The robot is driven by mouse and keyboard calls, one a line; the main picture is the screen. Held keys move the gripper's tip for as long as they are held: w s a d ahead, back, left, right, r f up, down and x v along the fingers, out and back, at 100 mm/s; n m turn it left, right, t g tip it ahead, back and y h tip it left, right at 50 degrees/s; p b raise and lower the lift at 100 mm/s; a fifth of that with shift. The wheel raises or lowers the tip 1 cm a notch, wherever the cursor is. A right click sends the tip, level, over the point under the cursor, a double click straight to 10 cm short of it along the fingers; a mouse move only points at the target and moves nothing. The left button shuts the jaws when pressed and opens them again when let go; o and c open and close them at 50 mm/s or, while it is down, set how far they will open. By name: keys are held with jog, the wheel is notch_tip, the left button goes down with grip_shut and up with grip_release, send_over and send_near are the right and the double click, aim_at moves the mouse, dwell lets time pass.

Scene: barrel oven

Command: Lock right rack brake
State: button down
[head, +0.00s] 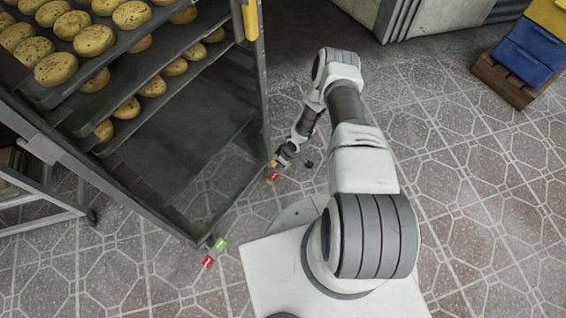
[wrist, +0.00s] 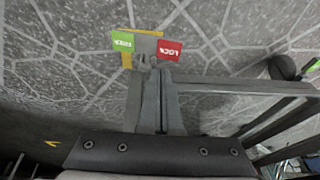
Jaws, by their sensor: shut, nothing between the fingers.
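The right rack brake shows in the wrist view as a green pedal (wrist: 122,42) and a red pedal marked LOCK (wrist: 169,49), with yellow metal behind them. In the head view its red pedal (head: 272,178) sits low at the rack's right corner. My gripper (head: 284,157) is down at this corner, close to the brake. In the wrist view my gripper (wrist: 153,66) is shut and empty, its fingertips overlapping the lower edge of the pedals near the red one. I cannot tell whether they touch, or which pedal is down.
The rack (head: 250,95) holds trays of round buns (head: 94,40) at the left. Another brake (head: 215,251) with green and red pedals is at its near corner. Blue and yellow crates (head: 530,50) stand at the upper right. The tiled floor right of my arm is clear.

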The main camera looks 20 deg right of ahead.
aim_at(274, 179)
jog(key=x, duration=0.2)
jog(key=b+x, duration=0.1)
jog(key=x, duration=0.1)
jog(key=s+b+x, duration=0.1)
jog(key=x, duration=0.1)
jog(key=shift+f, duration=0.15)
jog(key=shift+s+p, duration=0.1)
jog(key=shift+p, duration=0.45)
jog(key=shift+s+a+f+t+h+p, duration=0.2)
jog(key=shift+t+h+p, duration=0.35)
jog(key=shift+p, duration=0.25)
jog(key=shift+a, duration=0.1)
jog(key=shift+s+a+f+b, duration=0.2)
jog(key=shift+f+b, duration=0.15)
jog(key=shift+b, duration=0.1)
jog(key=shift+s+a+f+b, duration=0.15)
jog(key=shift+a+f+b, duration=0.05)
jog(key=shift+f+b, duration=0.2)
jog(key=shift+r, duration=0.1)
dwell(0.6)
